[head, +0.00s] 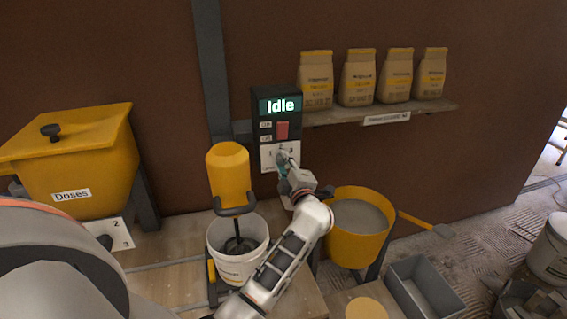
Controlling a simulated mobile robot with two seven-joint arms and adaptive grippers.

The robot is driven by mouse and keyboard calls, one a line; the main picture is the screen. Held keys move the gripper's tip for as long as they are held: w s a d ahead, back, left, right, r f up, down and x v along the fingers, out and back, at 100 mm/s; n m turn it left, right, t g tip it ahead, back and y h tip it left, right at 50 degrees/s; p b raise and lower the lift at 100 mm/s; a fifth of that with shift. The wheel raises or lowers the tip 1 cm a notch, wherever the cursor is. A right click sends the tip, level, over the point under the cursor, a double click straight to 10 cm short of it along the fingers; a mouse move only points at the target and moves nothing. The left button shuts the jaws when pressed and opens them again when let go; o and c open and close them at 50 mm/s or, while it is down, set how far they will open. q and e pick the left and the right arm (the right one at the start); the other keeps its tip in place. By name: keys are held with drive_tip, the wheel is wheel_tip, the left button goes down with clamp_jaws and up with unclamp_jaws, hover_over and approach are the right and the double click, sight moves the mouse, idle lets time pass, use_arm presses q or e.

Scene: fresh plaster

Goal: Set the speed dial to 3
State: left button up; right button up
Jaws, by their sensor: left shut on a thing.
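The dark control box (293,98) hangs on the brown wall, with a lit display (280,106) reading "Idle". Below the display is a red switch (282,130). Under that, a white dial plate (267,163) carries small figures, partly covered by my gripper. My left gripper (283,160) is at this plate, shut on the speed dial. The fingers hide the dial, so I cannot tell which number it points to. My right gripper is not in view.
The yellow mixer (228,172) stands over a white bucket (224,262) just left of my arm. A yellow tub (358,218) of grey material is close on the right. A shelf (440,106) with several paper bags is above right. A yellow "Doses" bin (95,165) stands left.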

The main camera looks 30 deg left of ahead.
use_arm(q)
drive_tip(key=shift+f+m, duration=0.1)
drive_tip(key=shift+m, duration=0.9)
drive_tip(key=o, duration=1.1)
drive_tip(key=v, duration=0.7)
drive_tip(key=shift+s+d, duration=0.15)
drive_tip(key=shift+s, duration=0.05)
